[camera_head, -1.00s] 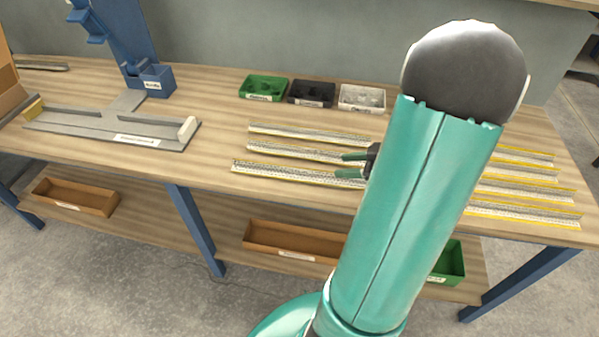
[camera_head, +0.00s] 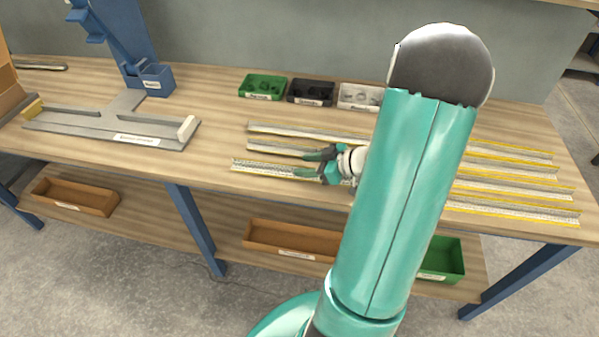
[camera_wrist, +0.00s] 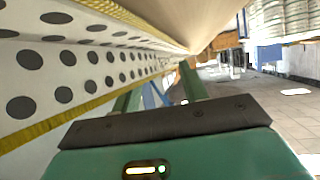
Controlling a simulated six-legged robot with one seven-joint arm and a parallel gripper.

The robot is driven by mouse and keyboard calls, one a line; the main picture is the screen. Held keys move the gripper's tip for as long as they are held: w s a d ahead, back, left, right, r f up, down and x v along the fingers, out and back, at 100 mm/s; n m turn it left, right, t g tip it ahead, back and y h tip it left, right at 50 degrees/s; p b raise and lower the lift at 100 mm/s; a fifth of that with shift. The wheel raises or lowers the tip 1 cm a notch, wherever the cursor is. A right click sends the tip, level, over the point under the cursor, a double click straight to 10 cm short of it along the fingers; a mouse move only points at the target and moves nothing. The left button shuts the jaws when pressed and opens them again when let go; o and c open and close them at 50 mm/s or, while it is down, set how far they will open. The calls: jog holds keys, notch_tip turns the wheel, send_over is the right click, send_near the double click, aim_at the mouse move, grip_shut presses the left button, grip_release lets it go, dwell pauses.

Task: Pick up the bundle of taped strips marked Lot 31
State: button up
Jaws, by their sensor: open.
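Several long perforated strips with yellow tape edges lie side by side on the workbench (camera_head: 215,85) in the head view. The front strip (camera_head: 262,169) and the one behind it (camera_head: 265,147) run under my gripper (camera_head: 308,164). My arm hides their middle parts. The gripper is open, with its green fingers pointing left, over or beside the front strips. In the wrist view, a perforated strip (camera_wrist: 75,62) fills the upper left, very close to the fingers. Nothing is seen held between them. No Lot 31 marking is legible.
Green (camera_head: 262,87), black (camera_head: 311,92) and white (camera_head: 358,97) bins stand at the back of the bench. A grey fixture (camera_head: 110,125) and a blue stand (camera_head: 150,79) are at left. Brown trays (camera_head: 290,243) and a green bin (camera_head: 443,260) sit on the lower shelf.

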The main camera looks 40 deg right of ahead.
grip_shut()
jog(key=shift+r, duration=0.15)
